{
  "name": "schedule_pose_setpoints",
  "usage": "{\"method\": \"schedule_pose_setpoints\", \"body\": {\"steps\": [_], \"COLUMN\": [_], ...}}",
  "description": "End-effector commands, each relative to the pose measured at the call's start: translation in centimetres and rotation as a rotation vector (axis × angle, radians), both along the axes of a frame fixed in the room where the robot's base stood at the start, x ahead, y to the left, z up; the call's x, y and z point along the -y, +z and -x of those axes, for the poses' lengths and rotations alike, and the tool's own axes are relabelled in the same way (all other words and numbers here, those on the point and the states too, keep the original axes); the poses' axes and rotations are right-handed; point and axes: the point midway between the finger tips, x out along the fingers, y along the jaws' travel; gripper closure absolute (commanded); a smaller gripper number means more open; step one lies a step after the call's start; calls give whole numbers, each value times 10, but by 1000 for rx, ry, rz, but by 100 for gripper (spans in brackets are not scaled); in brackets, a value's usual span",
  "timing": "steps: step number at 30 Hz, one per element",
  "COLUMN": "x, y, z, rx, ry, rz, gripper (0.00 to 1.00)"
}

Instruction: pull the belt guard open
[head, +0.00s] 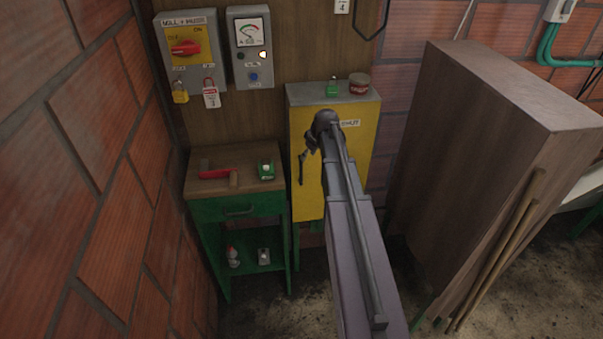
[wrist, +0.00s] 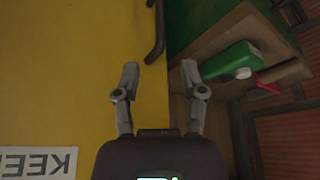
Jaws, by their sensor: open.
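The belt guard (head: 307,205) is a yellow panel under a grey top, closed as far as I can see. It fills the left half of the wrist view (wrist: 60,70). A dark bar handle (head: 301,172) stands upright near its left edge; it also shows at the top of the wrist view (wrist: 156,32). My gripper (head: 309,143) is at the handle's upper end in the head view, partly hidden by my arm. In the wrist view my gripper (wrist: 160,72) is open and empty. The handle's end lies just beyond the fingertips, roughly in line with the gap.
A jar (head: 359,84) and green item (head: 332,88) stand on the guard's top. A tall brown cabinet (head: 450,140) is at right.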

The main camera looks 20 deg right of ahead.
Motion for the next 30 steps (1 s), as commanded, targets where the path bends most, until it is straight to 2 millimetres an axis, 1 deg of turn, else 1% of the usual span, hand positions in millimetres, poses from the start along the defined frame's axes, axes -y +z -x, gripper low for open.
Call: {"method": "schedule_pose_setpoints", "body": {"steps": [1,30], "x": [0,-11], "y": [-8,-80], "z": [-2,-31], "rx": [0,0], "ry": [0,1], "rz": [0,0], "gripper": [46,46]}}
